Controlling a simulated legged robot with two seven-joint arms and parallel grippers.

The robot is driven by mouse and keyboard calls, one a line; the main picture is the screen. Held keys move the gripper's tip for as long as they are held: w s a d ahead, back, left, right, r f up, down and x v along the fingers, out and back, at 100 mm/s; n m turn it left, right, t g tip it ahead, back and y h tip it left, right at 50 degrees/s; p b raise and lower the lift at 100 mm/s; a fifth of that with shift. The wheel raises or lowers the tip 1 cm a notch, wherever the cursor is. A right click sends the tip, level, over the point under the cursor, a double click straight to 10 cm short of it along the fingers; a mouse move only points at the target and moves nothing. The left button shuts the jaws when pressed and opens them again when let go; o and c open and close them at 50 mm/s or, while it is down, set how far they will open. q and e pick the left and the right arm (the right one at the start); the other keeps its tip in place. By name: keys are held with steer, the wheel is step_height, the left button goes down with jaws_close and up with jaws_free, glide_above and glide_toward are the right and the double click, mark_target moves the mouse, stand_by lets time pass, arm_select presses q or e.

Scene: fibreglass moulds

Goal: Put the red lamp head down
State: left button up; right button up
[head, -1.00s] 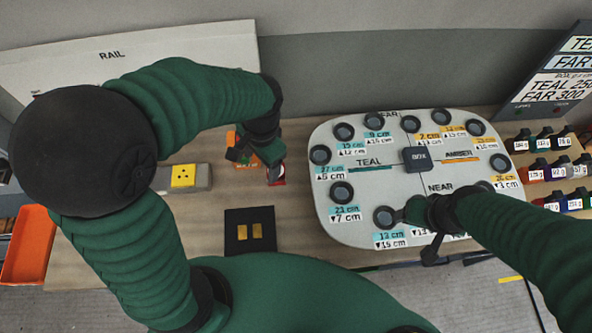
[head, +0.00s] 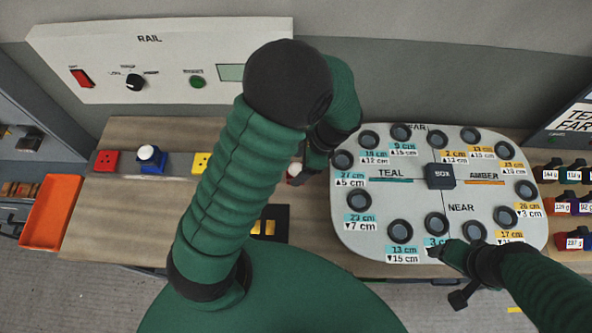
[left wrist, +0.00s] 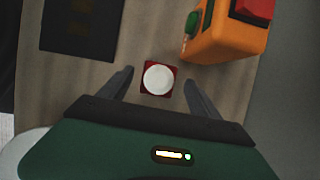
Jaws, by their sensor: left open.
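The red lamp head (left wrist: 147,88), a red square base with a white round dome, appears to stand on the wooden bench in the left wrist view. It also shows in the head view (head: 296,174), partly hidden by my left gripper (head: 304,168). In the left wrist view the fingers of my left gripper (left wrist: 159,76) are open, one on each side of the lamp head with gaps to both. My right gripper (head: 442,250) is over the near edge of the pale plate; its fingers are too small and dark to judge.
An orange box (left wrist: 228,38) stands close right of the lamp head in the left wrist view. A black mat (left wrist: 55,38) lies at left. Red (head: 106,162), blue (head: 152,166) and yellow (head: 202,162) blocks line the bench. The pale plate (head: 350,228) with black rings is at right.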

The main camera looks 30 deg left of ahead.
arm_select(q)
steer(key=shift+x, duration=1.15)
steer(key=c, duration=1.5)
steer(key=shift+c, duration=0.3)
steer(key=shift+r, duration=0.55)
step_height(320, 180, up, 2)
steer(key=shift+r+b, duration=0.15)
steer(key=shift+b, duration=0.15)
steer(key=s+d+r+b, duration=0.1)
steer(key=s+d+b, duration=0.1)
steer(key=s+d, duration=0.6)
steer(key=s, duration=0.5)
steer(key=shift+s+d+r, duration=0.25)
steer(key=shift+s+d, duration=0.1)
steer(key=shift+s, duration=0.05)
